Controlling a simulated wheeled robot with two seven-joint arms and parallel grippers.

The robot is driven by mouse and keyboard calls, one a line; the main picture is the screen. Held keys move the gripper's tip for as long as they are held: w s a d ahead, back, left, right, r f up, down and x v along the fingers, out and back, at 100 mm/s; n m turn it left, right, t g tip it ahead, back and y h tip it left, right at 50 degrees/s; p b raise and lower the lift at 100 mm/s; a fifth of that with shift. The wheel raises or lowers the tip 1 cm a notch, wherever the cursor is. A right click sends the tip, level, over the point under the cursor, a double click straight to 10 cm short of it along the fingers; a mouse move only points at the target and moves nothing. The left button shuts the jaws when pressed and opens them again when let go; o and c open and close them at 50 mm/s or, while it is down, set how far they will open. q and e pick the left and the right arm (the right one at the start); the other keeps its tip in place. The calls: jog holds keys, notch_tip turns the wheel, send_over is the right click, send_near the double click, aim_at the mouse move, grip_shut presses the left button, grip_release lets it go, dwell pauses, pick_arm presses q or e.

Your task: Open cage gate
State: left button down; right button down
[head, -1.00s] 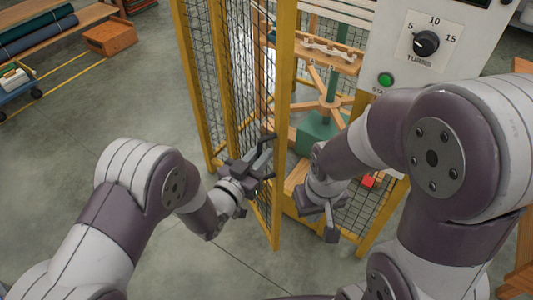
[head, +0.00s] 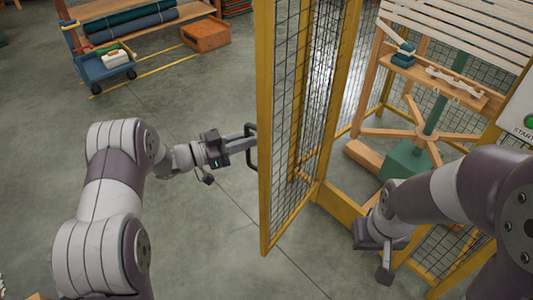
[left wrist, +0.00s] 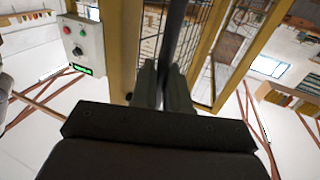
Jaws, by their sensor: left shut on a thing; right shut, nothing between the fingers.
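The cage gate (head: 283,125) is a yellow frame with dark wire mesh. It stands swung out from the cage, with an open gap to its right. Its dark handle (head: 251,160) is on the free edge. My left gripper (head: 246,142) is shut on the handle, coming from the left. In the left wrist view, the fingers (left wrist: 163,88) close around the dark handle bar (left wrist: 175,40), with the yellow frame and mesh behind. My right gripper (head: 386,272) is shut and empty, low in front of the cage opening and apart from the gate.
Inside the cage stand a wooden winder (head: 415,133) and a green base (head: 404,163). The machine panel (head: 522,115) is at the right edge. A blue cart (head: 105,69) and an orange crate (head: 205,35) stand at the back left. The floor left of the gate is clear.

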pick_arm(q)
jog(key=shift+w+a+r, duration=0.15)
jog(key=shift+w+a, duration=0.4)
jog(key=shift+w, duration=0.05)
jog(key=shift+w+a+r, duration=0.15)
jog(key=shift+w+a, duration=0.35)
jog(key=shift+w, duration=0.05)
pick_arm(e)
jog(key=shift+f, duration=0.1)
pick_arm(q)
jog(key=shift+r, duration=0.1)
jog(key=c, duration=1.2)
grip_release()
jog(key=shift+d, duration=0.1)
jog(key=shift+c, duration=0.2)
jog(key=shift+w+d+f, duration=0.2)
jog(key=shift+d+f, duration=0.05)
jog(key=shift+d, duration=0.15)
jog(key=shift+s+a+f, duration=0.1)
jog(key=shift+a, duration=0.1)
pick_arm(e)
jog(key=shift+w+d+f, duration=0.15)
jog(key=shift+d, duration=0.1)
pick_arm(q)
jog(key=v, duration=1.2)
jog(key=shift+s+a+p, duration=0.15)
jog(key=shift+a+p, duration=0.15)
pick_arm(e)
jog(key=shift+r, duration=0.4)
